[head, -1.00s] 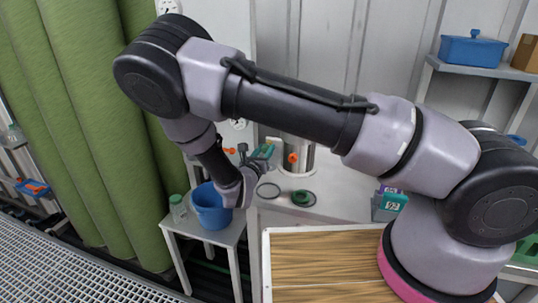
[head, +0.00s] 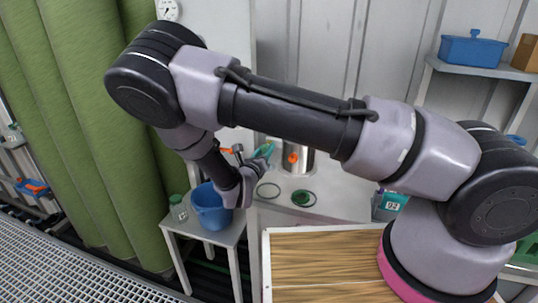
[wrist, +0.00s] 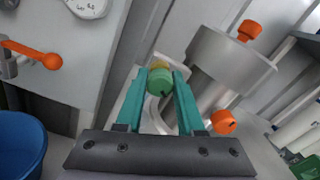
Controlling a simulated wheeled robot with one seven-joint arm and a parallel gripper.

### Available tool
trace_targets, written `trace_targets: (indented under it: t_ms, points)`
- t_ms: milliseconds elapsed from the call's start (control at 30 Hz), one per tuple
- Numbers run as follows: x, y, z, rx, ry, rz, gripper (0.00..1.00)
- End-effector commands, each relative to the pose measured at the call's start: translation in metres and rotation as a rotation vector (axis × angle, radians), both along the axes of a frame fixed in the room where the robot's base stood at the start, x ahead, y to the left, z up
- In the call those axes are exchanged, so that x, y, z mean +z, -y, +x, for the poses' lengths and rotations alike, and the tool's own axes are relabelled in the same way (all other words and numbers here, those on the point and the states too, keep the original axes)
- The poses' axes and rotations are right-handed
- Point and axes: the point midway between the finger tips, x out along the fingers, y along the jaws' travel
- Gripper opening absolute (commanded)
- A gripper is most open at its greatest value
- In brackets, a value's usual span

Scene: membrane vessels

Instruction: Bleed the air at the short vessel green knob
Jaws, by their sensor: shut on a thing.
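The green knob (wrist: 159,82) sits between the teal fingers of my gripper (wrist: 160,74) in the wrist view, with a yellowish part just behind it. The fingers are shut on the knob. A steel vessel (wrist: 222,68) with orange knobs stands just right of the fingers; it also shows in the head view (head: 299,160), partly behind my arm. In the head view my gripper (head: 264,151) is beside the vessel's left side, and the green knob cannot be made out there.
A blue bucket (head: 211,207) and a green-capped jar (head: 178,208) stand on a small stand below my wrist. An orange-handled valve (wrist: 32,54) is on the left. A dark ring (head: 268,190) and a green item in a ring (head: 303,198) lie on the bench. A gauge (wrist: 88,6) is on the wall.

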Motion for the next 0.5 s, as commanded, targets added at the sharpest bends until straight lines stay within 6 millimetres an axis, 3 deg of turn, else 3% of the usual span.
trace_targets:
  t_ms: [500]
  points:
    - [-0.0007, 0.0, -0.0003, -0.001, 0.174, 0.484, 0.0]
